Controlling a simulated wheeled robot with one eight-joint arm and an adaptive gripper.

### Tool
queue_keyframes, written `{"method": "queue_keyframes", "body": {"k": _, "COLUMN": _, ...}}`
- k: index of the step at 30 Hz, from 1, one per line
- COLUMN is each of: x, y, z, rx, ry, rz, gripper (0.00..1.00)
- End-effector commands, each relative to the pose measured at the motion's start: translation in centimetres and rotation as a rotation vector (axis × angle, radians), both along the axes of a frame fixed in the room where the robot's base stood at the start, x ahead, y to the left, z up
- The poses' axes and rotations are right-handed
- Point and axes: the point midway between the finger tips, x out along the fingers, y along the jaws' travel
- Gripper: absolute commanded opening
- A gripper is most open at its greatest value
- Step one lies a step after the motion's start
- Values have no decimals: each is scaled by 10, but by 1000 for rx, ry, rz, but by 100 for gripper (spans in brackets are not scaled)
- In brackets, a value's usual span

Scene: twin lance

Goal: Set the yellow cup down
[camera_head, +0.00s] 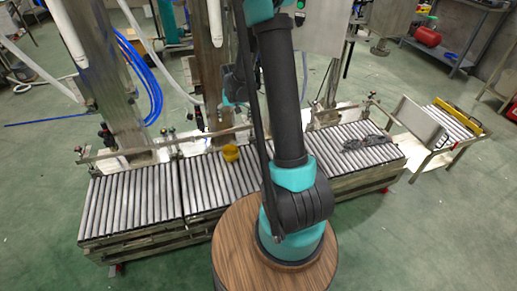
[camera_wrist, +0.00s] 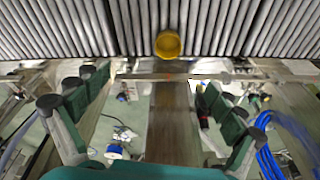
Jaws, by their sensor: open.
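The yellow cup (camera_head: 231,152) stands on the grey roller conveyor (camera_head: 210,190), near its back edge, left of my arm in the head view. In the wrist view the yellow cup (camera_wrist: 169,44) is at the top centre on the rollers, with its round rim showing. My gripper (camera_wrist: 150,80) is open, its two dark fingers spread wide on the left and right. Nothing is between the fingers, and the cup lies apart from them, beyond the tips. In the head view my arm hides most of the gripper.
A metal rail (camera_head: 130,152) runs along the conveyor's back edge, with steel posts behind it. A dark object (camera_head: 367,142) lies on the rollers at the right. Blue hoses (camera_head: 142,80) hang at the back left. The left rollers are clear. A wooden round top surrounds my arm's base.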

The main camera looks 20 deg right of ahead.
Motion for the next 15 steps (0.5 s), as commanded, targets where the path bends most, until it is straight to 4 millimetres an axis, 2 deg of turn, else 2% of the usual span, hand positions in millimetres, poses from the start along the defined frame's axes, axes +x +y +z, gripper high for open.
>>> {"method": "queue_keyframes", "body": {"k": 1, "x": -17, "y": -2, "z": 14, "rx": -1, "ry": -6, "rz": 11, "gripper": 95}}
{"method": "queue_keyframes", "body": {"k": 6, "x": -67, "y": -8, "z": 49, "rx": -5, "ry": -31, "rz": 54, "gripper": 95}}
{"method": "queue_keyframes", "body": {"k": 12, "x": -131, "y": -14, "z": 76, "rx": -11, "ry": -61, "rz": 104, "gripper": 95}}
{"method": "queue_keyframes", "body": {"k": 15, "x": -165, "y": -16, "z": 83, "rx": -17, "ry": -76, "rz": 129, "gripper": 95}}
